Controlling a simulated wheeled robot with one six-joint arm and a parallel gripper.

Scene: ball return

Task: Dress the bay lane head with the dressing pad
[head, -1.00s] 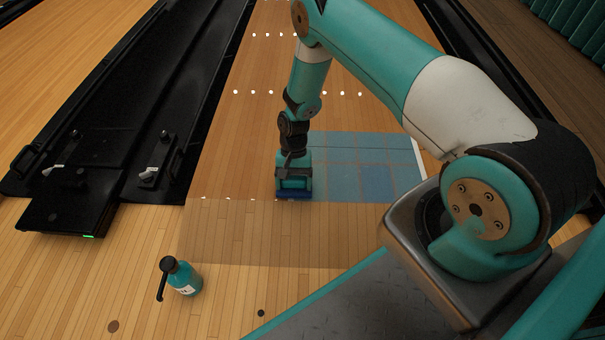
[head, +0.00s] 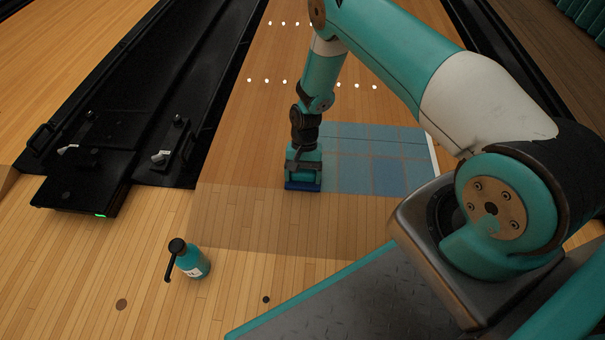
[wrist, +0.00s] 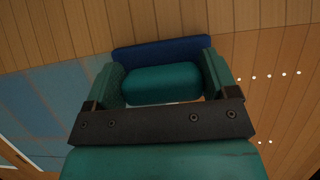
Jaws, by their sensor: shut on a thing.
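The dressing pad (head: 302,186) is a dark blue pad with a teal grip on top. My gripper (head: 304,169) is shut on it and holds it down at the lane surface near the front of the lane. In the wrist view the teal grip (wrist: 162,84) sits between the two fingers of my gripper (wrist: 165,88), with the blue pad edge beyond. The bay lane head (head: 280,130) is wood. A blue, grid-like coated patch (head: 375,150) covers part of it to the right of the pad. Whether the pad presses on the wood cannot be told.
A teal pump bottle (head: 194,262) stands on the floor at front left. A black low machine (head: 75,195) with a green light sits at the gutter's end on the left. Dark gutters (head: 130,110) flank the lane. The wood left of the pad is clear.

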